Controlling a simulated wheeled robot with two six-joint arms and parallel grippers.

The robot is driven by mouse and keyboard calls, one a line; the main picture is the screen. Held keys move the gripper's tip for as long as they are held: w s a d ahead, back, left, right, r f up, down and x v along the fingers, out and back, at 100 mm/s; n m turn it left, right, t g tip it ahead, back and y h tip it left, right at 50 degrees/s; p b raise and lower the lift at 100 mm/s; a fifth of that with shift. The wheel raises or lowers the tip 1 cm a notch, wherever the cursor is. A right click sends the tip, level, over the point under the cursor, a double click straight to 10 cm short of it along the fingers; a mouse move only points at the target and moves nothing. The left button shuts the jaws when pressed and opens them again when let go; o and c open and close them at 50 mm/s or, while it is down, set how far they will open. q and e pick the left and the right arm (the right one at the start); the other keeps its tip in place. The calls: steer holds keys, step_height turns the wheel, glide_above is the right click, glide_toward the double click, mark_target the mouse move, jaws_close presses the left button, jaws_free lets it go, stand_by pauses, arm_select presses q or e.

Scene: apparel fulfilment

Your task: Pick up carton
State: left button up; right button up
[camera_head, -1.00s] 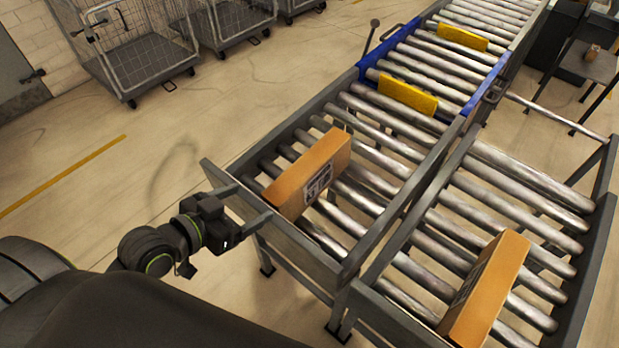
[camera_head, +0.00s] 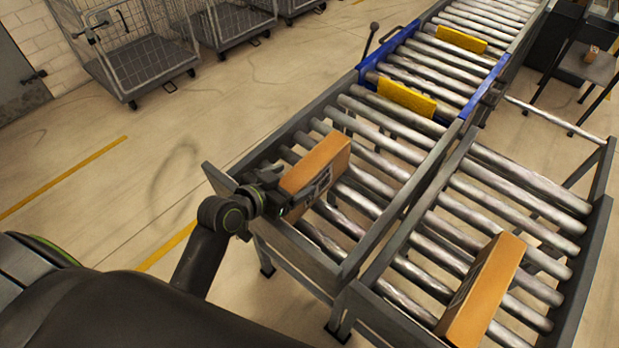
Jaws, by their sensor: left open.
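An orange-brown carton (camera_head: 316,163) stands on the rollers near the end of the left conveyor lane, with a dark printed mark on its front side. My left gripper (camera_head: 277,188) is open at the carton's near left end, above the lane's side rail. The fingers are dark and small, and I cannot tell whether they touch the carton. A second, similar carton (camera_head: 484,289) stands on the right lane, with no gripper near it. My right gripper is not in view.
Yellow blocks (camera_head: 407,98) lie across the rollers farther up. Wire cages (camera_head: 133,55) stand at the back left. The floor left of the conveyor is clear.

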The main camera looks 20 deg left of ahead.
mark_target(300, 174)
arm_select(q)
steer(key=x, duration=0.3)
steer(key=shift+w+r, duration=0.1)
steer(key=shift+w, duration=0.1)
jaws_close()
stand_by(0.4)
